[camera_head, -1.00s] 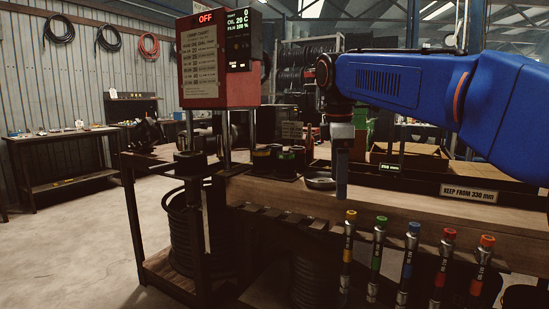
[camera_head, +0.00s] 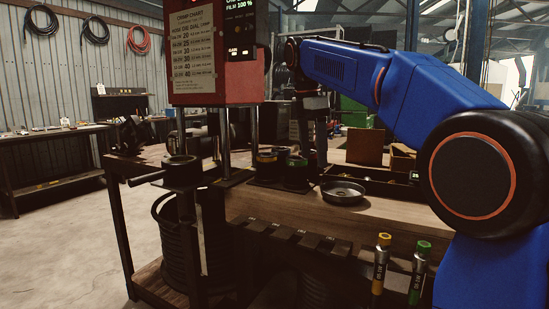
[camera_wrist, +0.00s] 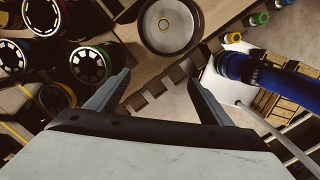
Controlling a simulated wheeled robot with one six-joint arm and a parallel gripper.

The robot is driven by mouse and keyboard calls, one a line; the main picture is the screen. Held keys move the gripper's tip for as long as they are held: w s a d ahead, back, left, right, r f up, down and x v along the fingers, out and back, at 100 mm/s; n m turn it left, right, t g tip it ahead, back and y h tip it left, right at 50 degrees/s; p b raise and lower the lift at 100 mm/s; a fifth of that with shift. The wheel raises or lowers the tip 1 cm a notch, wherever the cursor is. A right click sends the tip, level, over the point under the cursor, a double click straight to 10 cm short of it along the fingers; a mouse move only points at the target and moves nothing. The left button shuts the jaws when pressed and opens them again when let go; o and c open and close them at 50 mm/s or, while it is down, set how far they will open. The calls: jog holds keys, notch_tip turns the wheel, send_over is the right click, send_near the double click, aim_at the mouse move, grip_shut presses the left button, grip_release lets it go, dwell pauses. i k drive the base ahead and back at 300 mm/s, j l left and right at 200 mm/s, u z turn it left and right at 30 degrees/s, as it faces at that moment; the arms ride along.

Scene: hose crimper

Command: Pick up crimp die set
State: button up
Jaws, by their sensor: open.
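Several round, dark crimp die sets with coloured bands stand on the bench beside the press. In the head view I see a green-banded die set (camera_head: 297,171) and a yellow-banded die set (camera_head: 267,164). The wrist view shows several from above, with pale segmented faces, including a green-banded one (camera_wrist: 92,65) just left of my left finger and a yellow-banded one (camera_wrist: 55,97) below it. My gripper (camera_wrist: 157,88) is open and empty, above the bench and beside the die sets. In the head view its fingertips are hard to make out against the dark background.
A round metal dish (camera_head: 343,192) lies on the bench right of the die sets. The red press (camera_head: 217,55) with its columns stands at the left. Open floor lies left.

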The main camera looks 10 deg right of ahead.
aim_at(283, 152)
jog(key=i+j, duration=0.1)
jog(key=i, duration=0.35)
jog(key=i+j, duration=0.15)
jog(key=i, duration=0.3)
